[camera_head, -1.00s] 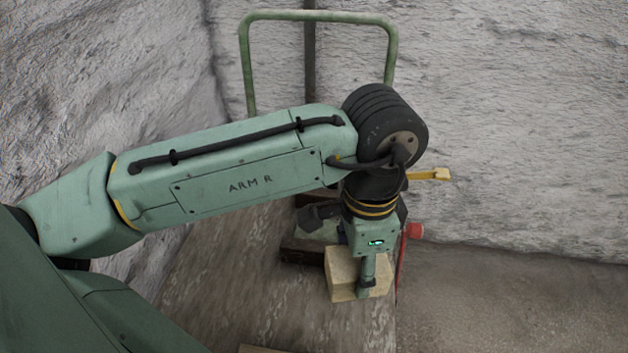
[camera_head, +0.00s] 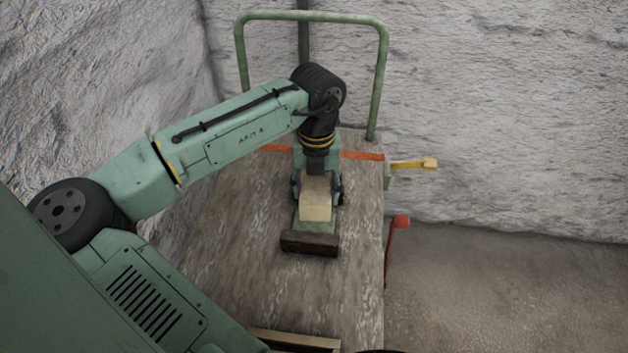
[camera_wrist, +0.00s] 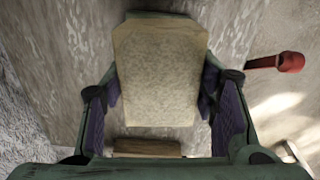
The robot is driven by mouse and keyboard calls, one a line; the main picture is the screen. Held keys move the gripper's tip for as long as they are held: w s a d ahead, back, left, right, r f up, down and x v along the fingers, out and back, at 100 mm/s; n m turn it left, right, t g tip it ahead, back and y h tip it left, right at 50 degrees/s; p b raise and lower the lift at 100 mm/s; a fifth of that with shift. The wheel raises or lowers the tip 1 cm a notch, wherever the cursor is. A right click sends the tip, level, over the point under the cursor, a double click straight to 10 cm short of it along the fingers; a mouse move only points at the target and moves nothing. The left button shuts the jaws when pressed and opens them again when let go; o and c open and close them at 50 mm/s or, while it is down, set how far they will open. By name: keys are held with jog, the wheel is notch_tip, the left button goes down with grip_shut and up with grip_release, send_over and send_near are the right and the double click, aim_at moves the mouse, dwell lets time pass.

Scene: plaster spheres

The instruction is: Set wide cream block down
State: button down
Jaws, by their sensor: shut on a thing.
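The wide cream block (camera_head: 316,205) is in my gripper (camera_head: 317,188), in the middle of the head view. In the wrist view the cream block (camera_wrist: 160,72) fills the space between the two dark pads of my gripper (camera_wrist: 160,95), which is shut on it. The block is over the worn wooden top (camera_head: 235,235) of a cart. I cannot tell whether its underside touches anything. A dark brown block (camera_head: 310,243) with a greenish part behind it lies just in front of the cream block. My gripper hides the cream block's far end.
A green rail (camera_head: 380,80) stands at the back of the cart top. An orange stripe (camera_head: 362,155) crosses behind my gripper. A wooden tray edge (camera_head: 290,338) is at the front.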

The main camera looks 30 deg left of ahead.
aim_at(314, 196)
jog(key=shift+w+a+f+m, duration=0.15)
jog(key=shift+a+m, duration=0.2)
jog(key=shift+m, duration=0.15)
jog(key=shift+p, duration=0.45)
jog(key=shift+f+b, duration=1.55)
jog(key=shift+f, duration=1.25)
jog(key=shift+f, duration=0.65)
jog(key=c, duration=0.6)
grip_release()
jog(key=shift+o, duration=0.2)
jog(key=shift+f, duration=0.1)
jog(key=shift+r+p, duration=1.7)
jog(key=shift+r, duration=0.4)
